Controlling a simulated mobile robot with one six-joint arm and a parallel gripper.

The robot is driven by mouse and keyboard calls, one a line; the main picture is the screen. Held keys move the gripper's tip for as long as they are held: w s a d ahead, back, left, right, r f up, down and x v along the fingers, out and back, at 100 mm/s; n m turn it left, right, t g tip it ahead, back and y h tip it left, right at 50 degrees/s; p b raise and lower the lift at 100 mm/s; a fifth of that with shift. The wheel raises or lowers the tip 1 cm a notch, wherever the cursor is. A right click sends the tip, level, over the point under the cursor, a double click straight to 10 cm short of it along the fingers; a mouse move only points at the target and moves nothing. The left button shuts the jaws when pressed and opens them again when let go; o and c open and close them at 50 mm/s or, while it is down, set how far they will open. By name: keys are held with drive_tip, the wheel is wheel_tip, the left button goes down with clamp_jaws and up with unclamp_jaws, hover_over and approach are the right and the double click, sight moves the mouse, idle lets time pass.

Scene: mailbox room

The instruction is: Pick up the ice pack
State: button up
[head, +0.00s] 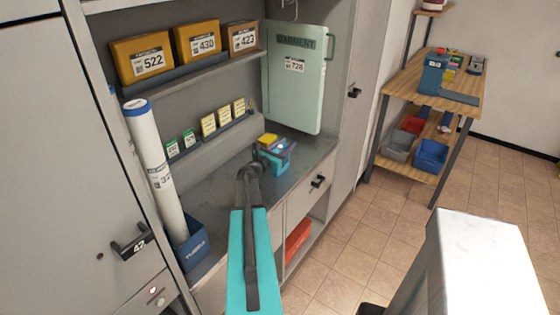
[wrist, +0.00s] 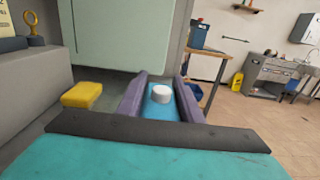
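A blue item with a round white cap (wrist: 161,94), which looks like the ice pack, lies between the two purple fingers of my gripper (wrist: 162,78) in the wrist view. Its blue body fills the space between the fingers with no visible gap, so the gripper looks shut on it. In the head view my gripper (head: 277,154) is at the far end of the grey counter, with the white cap (head: 281,146) just showing. I cannot tell whether the item still touches the counter. The near end of its body is hidden in the wrist view.
A yellow block (wrist: 82,95) lies on the counter just left of my gripper. A pale green garment case (head: 296,80) stands behind. A blue bin with a white tube (head: 155,160) is at the left. A wooden shelf table (head: 405,78) stands right, beyond open floor.

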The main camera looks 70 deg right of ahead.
clamp_jaws()
drive_tip(key=shift+r, duration=0.15)
